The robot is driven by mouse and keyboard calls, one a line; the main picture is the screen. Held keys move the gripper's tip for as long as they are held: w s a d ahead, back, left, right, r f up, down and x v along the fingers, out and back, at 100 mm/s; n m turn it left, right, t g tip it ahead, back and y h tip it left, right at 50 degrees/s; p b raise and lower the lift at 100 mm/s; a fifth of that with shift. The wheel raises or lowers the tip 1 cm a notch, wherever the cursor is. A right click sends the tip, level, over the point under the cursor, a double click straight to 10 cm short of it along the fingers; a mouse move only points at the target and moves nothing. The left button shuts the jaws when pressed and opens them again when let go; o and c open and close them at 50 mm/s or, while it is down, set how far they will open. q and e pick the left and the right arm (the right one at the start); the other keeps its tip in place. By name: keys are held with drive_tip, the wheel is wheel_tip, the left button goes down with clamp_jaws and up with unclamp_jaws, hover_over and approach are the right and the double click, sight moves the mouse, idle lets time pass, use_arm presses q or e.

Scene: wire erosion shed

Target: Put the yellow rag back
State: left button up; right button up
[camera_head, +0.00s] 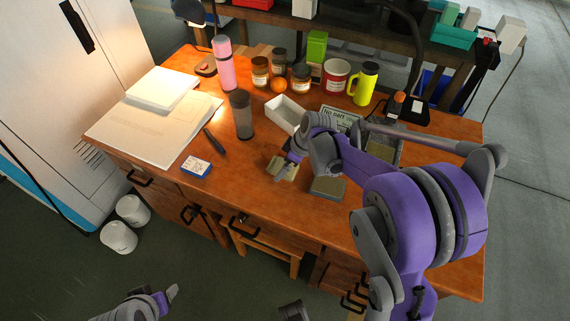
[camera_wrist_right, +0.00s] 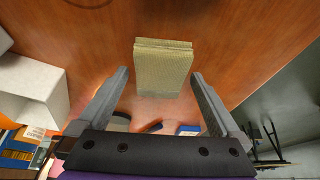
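The yellow rag (camera_wrist_right: 163,68) is a folded, dull yellow-olive cloth lying on the wooden bench. In the head view the rag (camera_head: 290,174) is near the bench's front edge, partly covered by my right gripper (camera_head: 281,169). In the right wrist view my right gripper (camera_wrist_right: 159,75) is open, with one finger on each side of the rag in the picture; I see no finger touching it. My left gripper (camera_head: 172,292) is low at the bottom left, in front of the bench and away from it; its finger gap does not show clearly.
An olive-grey block (camera_head: 328,188) lies right of the rag. A white open box (camera_head: 284,116) stands behind it, and a dark cup (camera_head: 242,115) and a blue-and-white packet (camera_head: 196,167) are to the left. Bottles, jars and mugs line the back. Bench between packet and rag is clear.

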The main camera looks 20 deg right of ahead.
drive_tip(key=shift+s+d+r, duration=0.1)
drive_tip(key=shift+r, duration=0.4)
drive_tip(key=p+v, duration=0.2)
drive_tip(key=v, duration=0.9)
drive_tip(key=s+a+f+m+h, duration=0.1)
drive_tip(key=s+a+m, duration=0.3)
drive_tip(key=s, duration=0.6)
drive_tip(key=s+a+f+m+t+h, duration=0.1)
drive_tip(key=s+a+f+m+h, duration=0.1)
drive_tip(key=s, duration=0.8)
drive_tip(key=shift+a+f+m+t, duration=0.3)
drive_tip(key=shift+a+f+m, duration=0.3)
drive_tip(key=shift+a+m, duration=0.6)
